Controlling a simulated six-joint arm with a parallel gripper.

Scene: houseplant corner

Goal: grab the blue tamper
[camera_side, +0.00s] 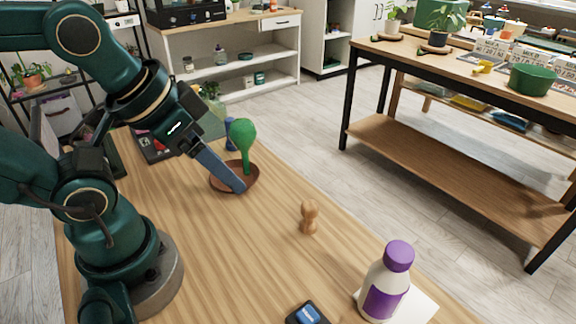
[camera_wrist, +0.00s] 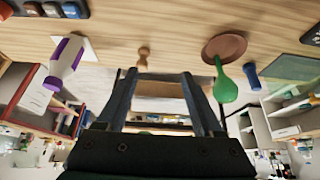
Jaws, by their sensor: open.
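The blue tamper (camera_side: 229,136) stands on the wooden table, partly hidden behind a green round-headed tool in the side view. In the wrist view, the tamper (camera_wrist: 252,76) shows whole, right of the green tool. My gripper (camera_side: 238,186) points down toward a brown saucer in the side view, with the tamper behind it. In the wrist view, my gripper (camera_wrist: 159,75) has its two fingers wide apart with nothing between them, and the tamper lies to their right.
The green tool (camera_side: 243,134) stands at the brown saucer (camera_side: 218,181), close to the tamper. A wooden tamper (camera_side: 309,217), a purple-capped bottle (camera_side: 385,283) and a dark block with a blue piece (camera_side: 307,315) are nearer.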

